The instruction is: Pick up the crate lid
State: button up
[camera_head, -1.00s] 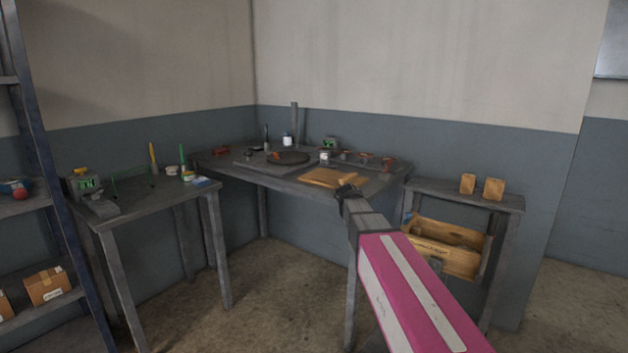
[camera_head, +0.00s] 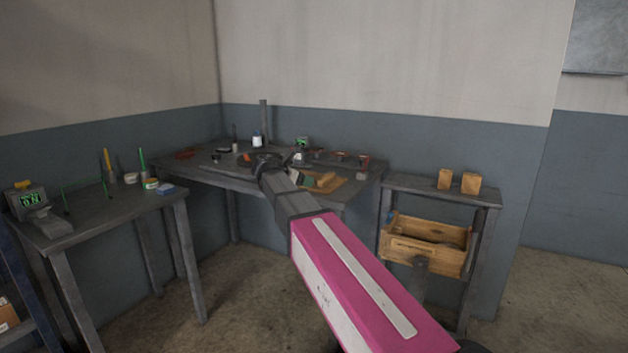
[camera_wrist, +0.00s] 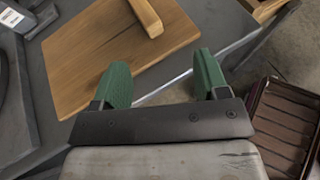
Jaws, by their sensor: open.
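The crate lid is a flat wooden board with a raised wooden bar handle. In the head view the lid (camera_head: 334,187) lies at the front edge of the grey corner table (camera_head: 215,171), partly hidden by my gripper. In the wrist view the lid (camera_wrist: 85,62) fills the upper left, with its handle (camera_wrist: 147,16) at the top. My gripper (camera_wrist: 163,76) is open, its two green fingers apart with nothing between them. The fingers are at the lid's near edge, short of the handle. I cannot tell the height gap. In the head view my gripper (camera_head: 312,180) is beside the lid.
Small tools and jars stand behind the lid. Another grey table (camera_head: 100,212) stands at left. In the wrist view a brown ribbed object (camera_wrist: 285,120) is at right.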

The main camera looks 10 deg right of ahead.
aim_at(321, 179)
jog(key=shift+n, duration=0.4)
jog(key=w+d, duration=0.2)
jog(key=w+d+f, duration=0.1)
jog(key=d, duration=0.1)
jog(key=shift+w+d, duration=0.1)
jog(key=shift+w, duration=0.25)
jog(key=shift+w+a+x, duration=0.1)
jog(key=shift+w+x, duration=0.05)
jog(key=shift+x, duration=1.15)
jog(key=shift+w+a+x, duration=0.15)
jog(key=shift+x, duration=1.2)
jog(key=shift+f, duration=0.1)
